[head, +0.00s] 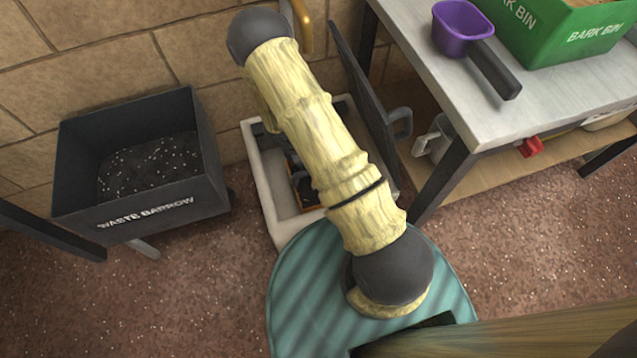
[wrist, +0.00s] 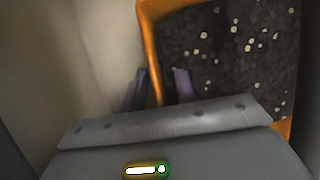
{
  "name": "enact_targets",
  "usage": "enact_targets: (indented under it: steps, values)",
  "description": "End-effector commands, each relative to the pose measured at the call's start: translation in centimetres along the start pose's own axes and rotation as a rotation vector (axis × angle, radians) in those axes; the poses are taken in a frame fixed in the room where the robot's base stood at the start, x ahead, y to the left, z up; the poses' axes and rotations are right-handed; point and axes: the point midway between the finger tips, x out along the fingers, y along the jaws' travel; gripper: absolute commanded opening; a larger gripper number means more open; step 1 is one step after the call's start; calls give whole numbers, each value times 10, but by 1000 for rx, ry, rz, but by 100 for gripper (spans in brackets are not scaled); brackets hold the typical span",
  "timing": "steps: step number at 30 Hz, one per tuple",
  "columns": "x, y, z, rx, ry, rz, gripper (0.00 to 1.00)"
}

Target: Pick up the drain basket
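The drain basket has an orange rim and is filled with dark, white-speckled soil. In the wrist view the drain basket (wrist: 148,22) takes up the upper right, with its rim running down between my fingers. My gripper (wrist: 161,84) is open, one dark finger on each side of this rim wall. A gap shows between the right finger and the rim; the left finger is close to it, and I cannot tell if it touches. In the head view a little of the drain basket (head: 312,208) shows inside the white basin, mostly hidden by my arm.
The white basin (head: 262,180) has walls close around the basket. A dark raised lid (head: 362,85) stands at its right. A black waste barrow (head: 150,205) is at the left. A metal table (head: 440,75) at the right holds a purple scoop (head: 460,30) and a green bark bin (head: 560,38).

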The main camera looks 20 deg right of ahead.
Motion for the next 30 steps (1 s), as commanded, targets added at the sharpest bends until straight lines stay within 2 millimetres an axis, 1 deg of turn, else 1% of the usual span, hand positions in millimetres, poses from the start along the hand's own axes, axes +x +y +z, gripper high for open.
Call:
enact_targets:
  steps: [11, 15, 16, 26, 30]
  values:
    - [-1, 0, 0, 0, 0, 0, 30]
    - [-1, 0, 0, 0, 0, 0, 2]
    - [-1, 0, 0, 0, 0, 0, 0]
    - [-1, 0, 0, 0, 0, 0, 0]
    - [-9, 0, 3, 1, 0, 1, 0]
